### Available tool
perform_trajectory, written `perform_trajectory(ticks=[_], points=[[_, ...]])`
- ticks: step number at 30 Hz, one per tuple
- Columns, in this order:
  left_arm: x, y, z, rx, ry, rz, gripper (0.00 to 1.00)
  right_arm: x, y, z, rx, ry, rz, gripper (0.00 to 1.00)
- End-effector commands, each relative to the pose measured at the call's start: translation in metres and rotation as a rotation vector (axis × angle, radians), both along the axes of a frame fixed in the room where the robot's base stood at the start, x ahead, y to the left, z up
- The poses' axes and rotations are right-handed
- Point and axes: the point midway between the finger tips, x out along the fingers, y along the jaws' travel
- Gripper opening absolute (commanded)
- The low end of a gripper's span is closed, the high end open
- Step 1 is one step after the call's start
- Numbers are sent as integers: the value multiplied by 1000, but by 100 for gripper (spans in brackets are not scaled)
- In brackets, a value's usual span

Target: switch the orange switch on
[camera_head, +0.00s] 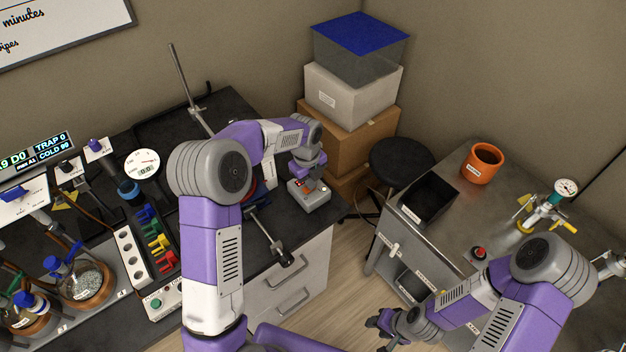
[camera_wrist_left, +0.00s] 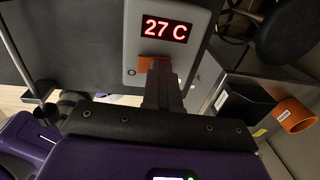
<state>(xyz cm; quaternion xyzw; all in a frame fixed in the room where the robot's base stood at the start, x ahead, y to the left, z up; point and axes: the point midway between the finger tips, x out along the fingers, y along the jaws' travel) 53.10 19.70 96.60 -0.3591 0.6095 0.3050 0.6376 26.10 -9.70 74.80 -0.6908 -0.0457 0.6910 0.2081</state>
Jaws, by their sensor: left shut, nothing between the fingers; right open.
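The orange switch (camera_wrist_left: 147,63) shows in the left wrist view, on the face of a grey box (camera_wrist_left: 137,42) just below its red display (camera_wrist_left: 166,29) reading 27 C. My left gripper (camera_wrist_left: 160,72) is shut and empty, with its fingertips right at the switch and hiding part of it. I cannot tell whether they touch it or which way the switch is tilted. In the head view the grey box (camera_head: 313,201) sits at the right end of the black bench, with my left gripper (camera_head: 308,178) over it. My right gripper (camera_head: 382,322) is low at the bottom and open.
A stool (camera_head: 402,158) and stacked boxes (camera_head: 350,95) stand behind. A metal table at right holds a black bin (camera_head: 430,198), an orange pot (camera_head: 482,164) and a gauge (camera_head: 566,187).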

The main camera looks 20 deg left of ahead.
Motion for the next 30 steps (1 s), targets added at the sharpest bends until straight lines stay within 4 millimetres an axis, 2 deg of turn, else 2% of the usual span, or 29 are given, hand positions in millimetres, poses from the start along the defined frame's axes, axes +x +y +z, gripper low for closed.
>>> perform_trajectory(ticks=[6, 19, 28, 30], points=[[-8, 5, 2, 1, 2, 0, 0, 0, 0, 0, 0, 0, 0, 43], [-8, 5, 8, 1, 1, 0, 0, 0, 0, 5, 0, 0, 0, 43], [-6, 4, 49, 1, 0, 3, 0, 0, 0, 41, 0, 0, 0, 43], [-2, 3, 64, 1, -7, 4, 0, 0, 0, 40, 0, -1, 0, 43]])
